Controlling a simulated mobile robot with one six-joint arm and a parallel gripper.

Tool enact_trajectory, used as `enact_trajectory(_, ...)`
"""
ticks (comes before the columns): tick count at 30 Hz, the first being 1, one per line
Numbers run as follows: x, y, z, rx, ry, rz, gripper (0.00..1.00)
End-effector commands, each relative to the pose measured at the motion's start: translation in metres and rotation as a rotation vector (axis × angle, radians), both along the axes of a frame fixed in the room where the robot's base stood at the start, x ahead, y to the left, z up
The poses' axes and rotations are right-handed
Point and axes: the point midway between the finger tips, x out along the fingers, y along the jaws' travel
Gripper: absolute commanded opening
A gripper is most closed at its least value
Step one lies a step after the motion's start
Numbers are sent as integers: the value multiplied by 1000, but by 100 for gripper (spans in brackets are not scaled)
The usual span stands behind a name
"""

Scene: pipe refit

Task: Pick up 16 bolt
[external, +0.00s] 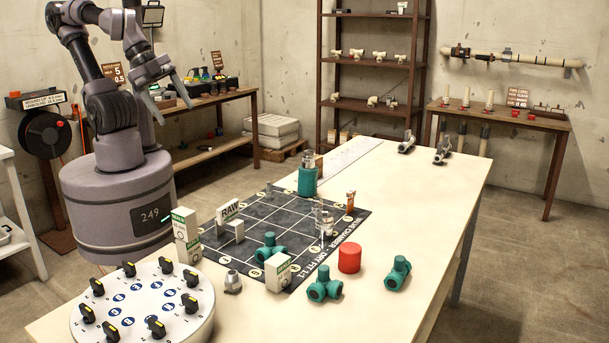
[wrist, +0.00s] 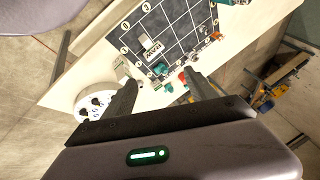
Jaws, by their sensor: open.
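My gripper (external: 176,112) is open and empty, high in the air at the upper left of the external view. In the wrist view its two fingers (wrist: 160,78) are spread, with the table far below. I cannot make out a bolt marked 16 in either view. A small grey metal fitting (external: 233,281) stands on the table beside the white round plate; I cannot tell if it is a bolt. Small clear or metallic pieces (external: 324,222) stand on the dark gridded mat (external: 338,245), too small to identify. My gripper touches none of these.
The white round plate (external: 146,311) carries several black and yellow knobs. Teal pipe fittings (external: 323,284), a red cylinder (external: 349,258) and white labelled blocks (external: 186,238) stand on or near the mat. The right side of the table (external: 425,215) is mostly clear. Shelves (external: 372,92) stand behind.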

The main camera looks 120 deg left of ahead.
Motion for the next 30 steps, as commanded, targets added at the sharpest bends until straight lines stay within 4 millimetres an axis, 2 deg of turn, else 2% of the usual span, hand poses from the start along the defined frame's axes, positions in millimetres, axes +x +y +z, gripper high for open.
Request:
enact_trajectory(1, 0, 0, 0, 0, 0, 0, 63)
enact_trajectory(5, 0, 0, 0, 0, 0, 0, 38)
enact_trajectory(13, 0, 0, 0, 1, 1, -1, 38)
enact_trajectory(16, 13, 12, 2, 55, 59, -31, 38)
enact_trajectory(17, 22, 20, 2, 89, 97, -56, 38)
enact_trajectory(20, 60, 62, -8, 227, 289, -193, 38)
enact_trajectory(21, 76, 83, -18, 274, 375, -263, 38)
enact_trajectory(23, 94, 114, -40, 324, 498, -375, 38)
enact_trajectory(24, 104, 133, -57, 344, 573, -449, 38)
enact_trajectory(27, 115, 173, -99, 365, 719, -614, 38)
enact_trajectory(30, 117, 195, -130, 365, 797, -722, 38)
